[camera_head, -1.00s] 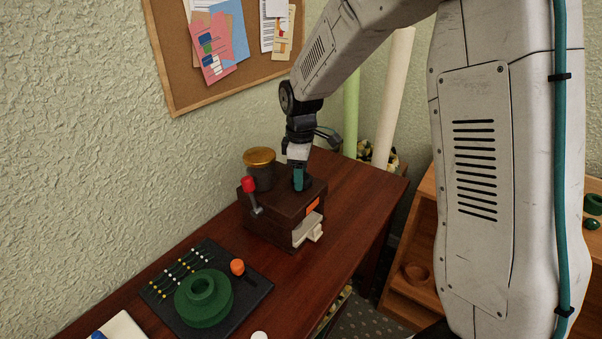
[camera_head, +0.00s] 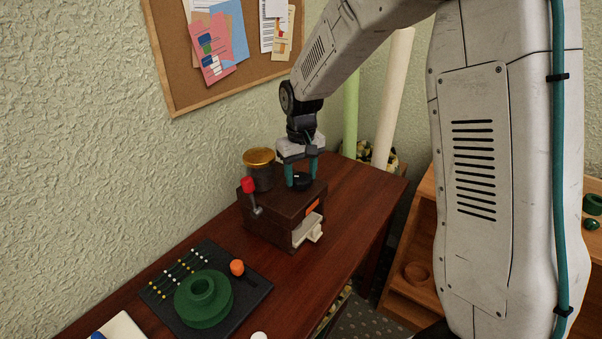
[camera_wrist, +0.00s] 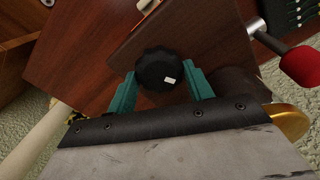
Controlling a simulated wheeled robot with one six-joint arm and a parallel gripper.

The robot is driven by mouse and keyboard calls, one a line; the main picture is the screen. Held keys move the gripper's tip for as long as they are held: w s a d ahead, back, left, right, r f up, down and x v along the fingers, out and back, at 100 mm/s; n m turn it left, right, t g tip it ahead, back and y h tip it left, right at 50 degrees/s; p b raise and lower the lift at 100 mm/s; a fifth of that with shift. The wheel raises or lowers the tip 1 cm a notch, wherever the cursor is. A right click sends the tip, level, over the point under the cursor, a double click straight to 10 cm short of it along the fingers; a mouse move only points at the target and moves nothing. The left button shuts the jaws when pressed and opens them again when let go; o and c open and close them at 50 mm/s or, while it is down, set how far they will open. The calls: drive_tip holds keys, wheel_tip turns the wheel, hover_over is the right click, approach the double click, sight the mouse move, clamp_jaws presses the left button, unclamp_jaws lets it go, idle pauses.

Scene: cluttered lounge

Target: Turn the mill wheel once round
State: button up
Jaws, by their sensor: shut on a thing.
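The mill is a dark brown box (camera_head: 272,220) on the wooden table, with a lever with a red knob (camera_head: 248,185), an orange label (camera_head: 312,206) and an open cream drawer (camera_head: 308,230). Its wheel, a black ribbed knob with a white mark (camera_head: 302,181), sits on top; it also shows in the wrist view (camera_wrist: 158,69). My gripper (camera_head: 301,182) points down, its teal fingers on either side of the wheel and shut on it. In the wrist view the fingers (camera_wrist: 160,88) flank the wheel, and the white mark lies toward its lower right.
A dark jar with a gold lid (camera_head: 259,168) stands close to my gripper on the left. A black board (camera_head: 258,286) with a green round piece (camera_head: 204,297) and an orange knob (camera_head: 237,267) lies nearer on the table. The textured wall is close behind.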

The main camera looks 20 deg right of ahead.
sight(302, 176)
drive_tip(key=m, duration=0.4)
drive_tip(key=shift+d+r+m, duration=0.1)
drive_tip(key=shift+m, duration=2.7)
drive_tip(key=o, duration=1)
drive_tip(key=shift+c, duration=0.2)
wheel_tip(302, 176, up, 8)
drive_tip(key=shift+f, duration=0.1)
